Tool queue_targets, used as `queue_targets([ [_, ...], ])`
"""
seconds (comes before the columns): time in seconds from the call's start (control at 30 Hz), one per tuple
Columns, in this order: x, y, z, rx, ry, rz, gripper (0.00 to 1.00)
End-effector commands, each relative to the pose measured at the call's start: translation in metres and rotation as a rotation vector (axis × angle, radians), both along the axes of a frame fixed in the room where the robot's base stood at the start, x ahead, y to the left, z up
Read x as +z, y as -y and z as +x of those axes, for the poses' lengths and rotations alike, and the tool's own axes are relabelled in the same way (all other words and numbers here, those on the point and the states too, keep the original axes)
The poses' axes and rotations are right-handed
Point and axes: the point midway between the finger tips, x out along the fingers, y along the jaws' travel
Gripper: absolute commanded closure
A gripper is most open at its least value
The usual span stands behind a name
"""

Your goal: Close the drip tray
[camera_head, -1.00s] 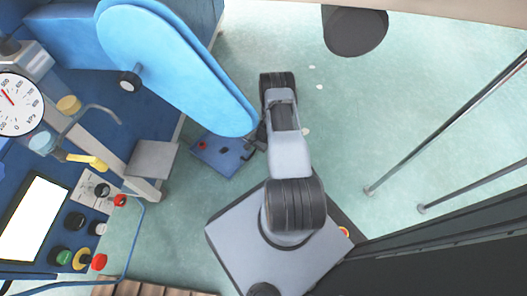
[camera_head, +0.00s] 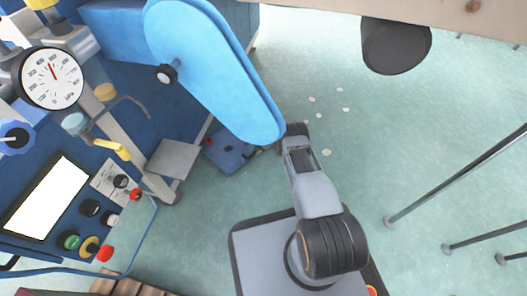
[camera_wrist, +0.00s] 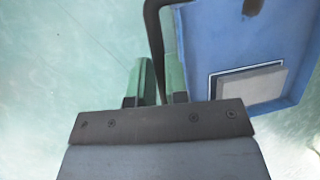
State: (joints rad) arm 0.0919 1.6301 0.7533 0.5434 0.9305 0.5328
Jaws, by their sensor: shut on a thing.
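The drip tray (camera_head: 228,154) is a shallow blue tray low at the machine's side, beneath the light-blue rounded cover. It stands out from the machine's dark blue body. In the wrist view the tray (camera_wrist: 240,45) fills the upper right, with a pale rectangular block on it and a dark bar handle (camera_wrist: 155,35) along its left side. My gripper (camera_wrist: 158,82) has its two green fingers on either side of that handle, shut on it. In the head view the fingers are hard to make out beside the tray, near the cover's lower end.
The light-blue cover (camera_head: 215,70) hangs just above the tray and gripper. A grey plate (camera_head: 173,158) on a post stands left of the tray. The green floor (camera_head: 350,150) to the right is mostly clear, with thin metal posts (camera_head: 455,180) further right.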

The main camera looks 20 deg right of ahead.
Motion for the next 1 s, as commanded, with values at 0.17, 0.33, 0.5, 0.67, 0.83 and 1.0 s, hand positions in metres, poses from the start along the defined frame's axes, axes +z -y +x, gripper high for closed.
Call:
queue_targets([
  [0.17,0.0012,-0.0023,0.0054,-0.001,0.016,-0.004,1.00],
  [0.33,0.0021,-0.0042,0.0061,0.002,0.018,-0.004,1.00],
  [0.5,0.0025,-0.0054,0.0062,0.003,0.018,-0.001,0.75],
  [0.67,0.0021,-0.0042,0.0050,0.003,0.014,-0.001,0.60],
  [0.83,0.0017,-0.0031,0.0040,0.001,0.010,-0.001,0.60],
  [1.0,0.0093,0.0001,0.0044,0.001,0.010,-0.001,0.60],
])
